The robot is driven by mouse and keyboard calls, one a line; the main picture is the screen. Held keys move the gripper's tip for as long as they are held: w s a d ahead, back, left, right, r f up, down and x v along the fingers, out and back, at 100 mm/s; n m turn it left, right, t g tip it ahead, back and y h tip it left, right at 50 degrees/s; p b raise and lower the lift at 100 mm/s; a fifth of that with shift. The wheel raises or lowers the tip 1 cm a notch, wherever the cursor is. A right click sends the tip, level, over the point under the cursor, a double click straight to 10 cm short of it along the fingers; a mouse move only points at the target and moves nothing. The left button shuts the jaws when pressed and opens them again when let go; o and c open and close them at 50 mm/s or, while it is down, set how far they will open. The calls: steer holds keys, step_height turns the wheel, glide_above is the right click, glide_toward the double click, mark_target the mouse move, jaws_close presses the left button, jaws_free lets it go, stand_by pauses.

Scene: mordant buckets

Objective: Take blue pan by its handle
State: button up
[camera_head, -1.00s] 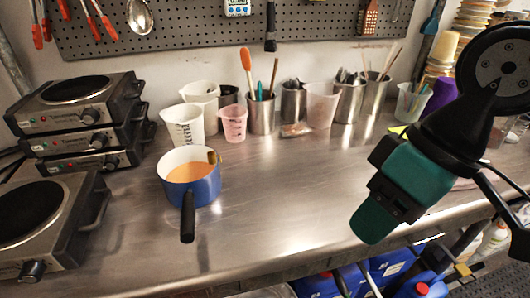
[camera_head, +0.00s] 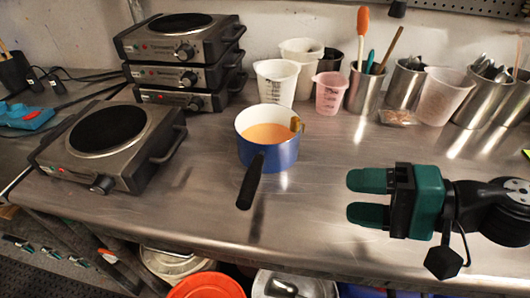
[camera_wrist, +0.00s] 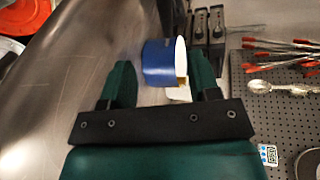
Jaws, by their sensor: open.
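The blue pan (camera_head: 284,152) stands upright on the steel counter, with orange liquid inside and a white inner wall. Its black handle (camera_head: 251,182) points toward the counter's front edge. My gripper (camera_head: 368,197) is open and empty, to the right of the pan, with its green fingers pointing left toward it and a clear gap between. In the wrist view the pan (camera_wrist: 160,64) shows ahead between the two green fingers, at a distance. The handle cannot be made out in the wrist view.
A single hot plate (camera_head: 110,146) sits left of the pan, and stacked hot plates (camera_head: 182,75) stand behind it. Measuring cups (camera_head: 276,80) and steel tool holders (camera_head: 363,91) line the back. The counter between pan and gripper is clear. Buckets (camera_head: 206,286) stand below the front edge.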

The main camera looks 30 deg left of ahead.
mark_target(258, 181)
steer(key=shift+m, duration=0.3)
steer(key=p+x, duration=0.1)
steer(key=x, duration=0.3)
steer(key=p+x, duration=0.1)
steer(key=x, duration=0.7)
steer(key=shift+w+a+p, duration=0.25)
steer(key=shift+p, duration=0.15)
steer(key=x, duration=0.1)
steer(key=p+x, duration=0.2)
steer(key=x, duration=0.1)
steer(key=shift+a+r, duration=0.2)
steer(key=shift+r, duration=0.15)
steer(key=shift+a+f, duration=0.25)
steer(key=shift+a, duration=0.25)
steer(key=c, duration=1)
steer(key=shift+r, duration=0.1)
jaws_close()
steer(key=shift+r, duration=0.15)
